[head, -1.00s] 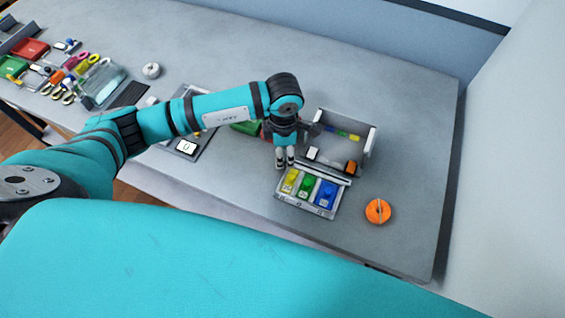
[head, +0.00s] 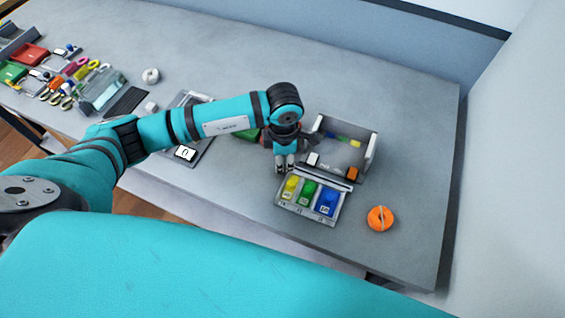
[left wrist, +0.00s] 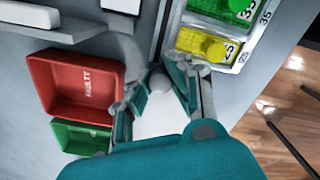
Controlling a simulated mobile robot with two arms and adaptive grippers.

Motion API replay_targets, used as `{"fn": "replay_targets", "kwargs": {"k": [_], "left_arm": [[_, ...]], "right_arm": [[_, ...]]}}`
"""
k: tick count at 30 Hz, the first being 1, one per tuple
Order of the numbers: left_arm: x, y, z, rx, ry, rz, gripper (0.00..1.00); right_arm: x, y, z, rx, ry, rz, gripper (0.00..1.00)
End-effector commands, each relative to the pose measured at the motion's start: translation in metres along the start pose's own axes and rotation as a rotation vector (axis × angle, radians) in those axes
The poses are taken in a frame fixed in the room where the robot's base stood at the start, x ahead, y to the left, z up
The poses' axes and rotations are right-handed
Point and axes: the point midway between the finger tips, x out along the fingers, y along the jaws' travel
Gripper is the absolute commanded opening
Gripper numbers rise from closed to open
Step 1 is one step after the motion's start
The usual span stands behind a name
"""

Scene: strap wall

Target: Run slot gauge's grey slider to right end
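The framed fixture (head: 372,155), which I take for the slot gauge, stands at right centre in the head view. A long grey rail or slot (head: 325,174) runs along its near side, above the colored blocks. In the left wrist view, a small rounded grey piece (left wrist: 158,82), apparently the slider, is at the end of the dark rail. My left gripper (head: 284,171) points down at the rail's left end. In the left wrist view its fingers (left wrist: 163,80) stand apart around the grey piece; contact is unclear. My right gripper is out of view.
Yellow, green and blue blocks (head: 328,202) sit in a labelled tray just in front. An orange roll (head: 380,218) lies to the right. A red tray (left wrist: 80,85) and a green tray (left wrist: 80,137) are close to the left gripper.

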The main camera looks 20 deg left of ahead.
Motion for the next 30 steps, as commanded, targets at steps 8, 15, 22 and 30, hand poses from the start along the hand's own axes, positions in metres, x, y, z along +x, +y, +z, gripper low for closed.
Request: {"fn": "replay_targets", "kwargs": {"k": [8,15,22,30], "left_arm": [[0.002,-0.003,0.001,0.001,0.004,-0.004,0.12],[0.003,-0.009,0.012,0.002,0.004,-0.004,0.12],[0.003,-0.015,0.022,0.003,0.004,-0.005,0.12],[0.003,-0.022,0.033,0.002,0.005,-0.006,0.12]], "right_arm": [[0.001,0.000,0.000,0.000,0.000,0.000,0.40],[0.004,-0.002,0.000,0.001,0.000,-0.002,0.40],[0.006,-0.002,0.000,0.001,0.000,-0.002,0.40],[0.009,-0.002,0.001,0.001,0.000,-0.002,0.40]]}}
